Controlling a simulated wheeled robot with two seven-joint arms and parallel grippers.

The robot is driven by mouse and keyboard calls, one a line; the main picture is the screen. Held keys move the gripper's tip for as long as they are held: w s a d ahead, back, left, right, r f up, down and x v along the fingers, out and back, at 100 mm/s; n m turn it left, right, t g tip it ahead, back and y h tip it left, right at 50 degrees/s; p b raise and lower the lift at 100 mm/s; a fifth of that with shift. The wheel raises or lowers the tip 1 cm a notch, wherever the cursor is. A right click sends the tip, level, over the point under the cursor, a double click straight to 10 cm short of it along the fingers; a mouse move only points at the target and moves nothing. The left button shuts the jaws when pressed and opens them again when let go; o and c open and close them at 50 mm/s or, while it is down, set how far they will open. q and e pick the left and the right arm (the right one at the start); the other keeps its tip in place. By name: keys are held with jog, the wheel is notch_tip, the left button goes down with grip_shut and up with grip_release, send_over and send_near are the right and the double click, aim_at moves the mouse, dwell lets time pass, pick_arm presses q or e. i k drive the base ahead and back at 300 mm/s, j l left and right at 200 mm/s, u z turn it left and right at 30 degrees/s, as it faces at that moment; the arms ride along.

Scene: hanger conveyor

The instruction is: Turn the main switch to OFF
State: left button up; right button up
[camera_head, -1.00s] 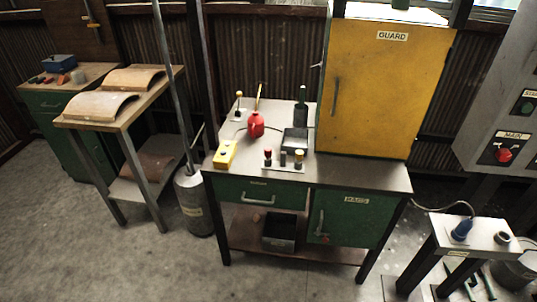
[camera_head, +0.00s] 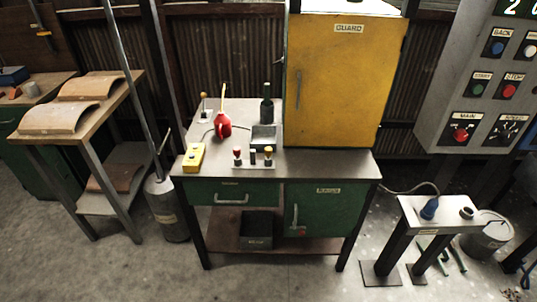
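The main switch (camera_head: 460,134) is a red knob on a dark plate labelled MAIN. It sits at the lower left of the grey control panel (camera_head: 437,98) at the right of the head view. The knob's setting is too small to read. Neither of my grippers shows in the view.
Above the switch are the START button (camera_head: 480,85) and red STOP button (camera_head: 509,90); the SPEED dial (camera_head: 511,130) is beside it. A workbench (camera_head: 335,162) with a yellow guard cabinet (camera_head: 345,85) stands left of the panel.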

aim_at(461, 134)
jog(key=z, duration=1.25)
